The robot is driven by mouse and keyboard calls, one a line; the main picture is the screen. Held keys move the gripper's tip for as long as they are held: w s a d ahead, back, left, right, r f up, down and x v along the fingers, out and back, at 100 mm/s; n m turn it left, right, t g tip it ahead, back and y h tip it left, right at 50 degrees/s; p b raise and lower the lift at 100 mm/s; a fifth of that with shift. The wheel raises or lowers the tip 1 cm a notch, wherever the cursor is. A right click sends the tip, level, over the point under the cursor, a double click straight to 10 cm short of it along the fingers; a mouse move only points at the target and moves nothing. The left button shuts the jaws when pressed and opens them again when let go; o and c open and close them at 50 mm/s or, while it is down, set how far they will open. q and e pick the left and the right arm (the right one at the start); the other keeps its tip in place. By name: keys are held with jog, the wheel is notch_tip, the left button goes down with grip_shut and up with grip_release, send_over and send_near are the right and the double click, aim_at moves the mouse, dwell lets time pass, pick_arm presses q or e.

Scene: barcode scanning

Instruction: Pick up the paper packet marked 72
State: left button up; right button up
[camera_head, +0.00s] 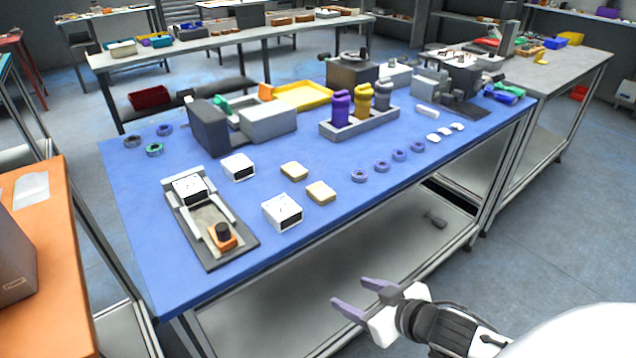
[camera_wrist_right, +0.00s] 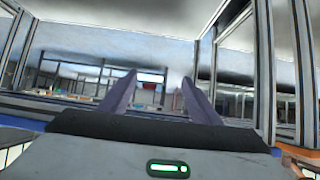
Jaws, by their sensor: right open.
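Three white box-shaped packets with dark print lie on the left part of the blue table: one (camera_head: 190,188) on a grey fixture, one (camera_head: 238,167) to its right, and one (camera_head: 282,212) nearer the front edge. Two small tan packets (camera_head: 294,171) (camera_head: 321,191) lie beside them. The number 72 cannot be read on any of these. My right gripper (camera_head: 350,291) is open and empty, in front of the table and apart from everything. Its two purple fingers show spread in the right wrist view (camera_wrist_right: 160,78). My left gripper is not in view.
The grey fixture (camera_head: 209,224) carries an orange and black device (camera_head: 223,235). A grey rack (camera_head: 372,122) of bottles and grey machines (camera_head: 268,123) stand behind. An orange table (camera_head: 60,270) is at left.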

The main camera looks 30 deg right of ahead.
jog(key=w+d+r+t+p, duration=0.15)
jog(key=w+r, duration=0.25)
jog(key=r, duration=0.5)
jog(key=w+d+r+t, duration=0.1)
jog(key=w+d+r, duration=0.15)
jog(key=r, duration=0.65)
send_near(322, 191)
jog(key=x, duration=0.2)
jog(key=shift+w+f, duration=0.25)
jog(key=shift+f, duration=0.1)
jog(key=shift+r+p+x, duration=0.2)
jog(key=shift+p+x, duration=0.1)
jog(key=shift+x, duration=2.7)
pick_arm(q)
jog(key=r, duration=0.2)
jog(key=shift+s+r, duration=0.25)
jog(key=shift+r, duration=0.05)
